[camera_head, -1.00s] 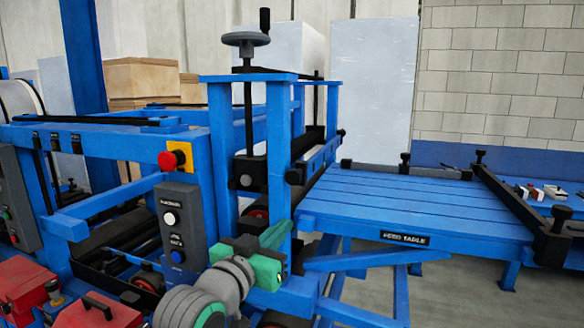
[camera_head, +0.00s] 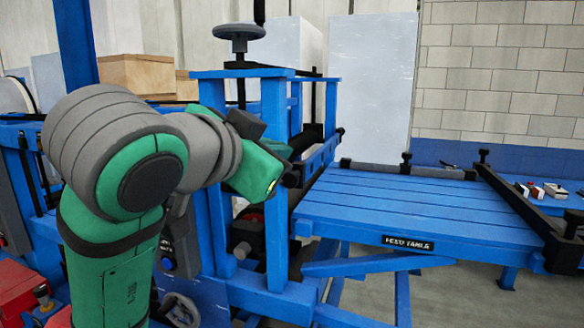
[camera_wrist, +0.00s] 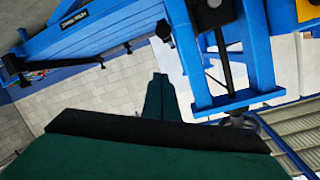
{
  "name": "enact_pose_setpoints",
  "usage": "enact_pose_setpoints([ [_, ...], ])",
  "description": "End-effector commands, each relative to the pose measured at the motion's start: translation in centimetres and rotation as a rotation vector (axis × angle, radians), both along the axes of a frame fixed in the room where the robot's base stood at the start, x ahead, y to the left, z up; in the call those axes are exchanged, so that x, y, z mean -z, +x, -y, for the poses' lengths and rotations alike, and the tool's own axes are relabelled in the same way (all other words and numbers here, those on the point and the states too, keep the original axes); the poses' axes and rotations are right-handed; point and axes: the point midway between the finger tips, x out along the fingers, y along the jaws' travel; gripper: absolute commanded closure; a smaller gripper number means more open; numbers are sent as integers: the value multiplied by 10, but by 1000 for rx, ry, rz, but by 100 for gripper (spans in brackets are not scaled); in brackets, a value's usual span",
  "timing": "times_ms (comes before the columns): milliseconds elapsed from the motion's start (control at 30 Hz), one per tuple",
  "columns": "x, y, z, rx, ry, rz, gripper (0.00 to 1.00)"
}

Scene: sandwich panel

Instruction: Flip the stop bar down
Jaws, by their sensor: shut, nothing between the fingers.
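A blue bar (camera_head: 320,160), which looks like the stop bar, slopes along the infeed side of the blue roller frame above the feed table's near edge. It has a dark knob at its near end, and my gripper partly hides that end. My gripper (camera_head: 279,151), green, is at that near end beside the front post. I cannot tell whether it touches the bar. In the wrist view, the shut green fingers (camera_wrist: 160,82) point away from the camera with nothing between them. A dark block and round joint (camera_wrist: 163,30) show just beyond the tips.
The blue feed table (camera_head: 400,210) lies to the right, with a dark fence (camera_head: 515,200) across it. The roller frame's post (camera_head: 276,220) stands close to my gripper, with a handwheel (camera_head: 239,32) above. My arm hides most of the control panel.

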Motion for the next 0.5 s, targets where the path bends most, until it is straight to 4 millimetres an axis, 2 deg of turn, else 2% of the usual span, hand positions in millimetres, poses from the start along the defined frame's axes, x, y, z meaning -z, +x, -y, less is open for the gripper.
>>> enact_pose_setpoints([
  [267, 1, 3, -3, -6, -2, 0, 100],
  [500, 8, 32, 14, 3, -3, -2, 100],
])
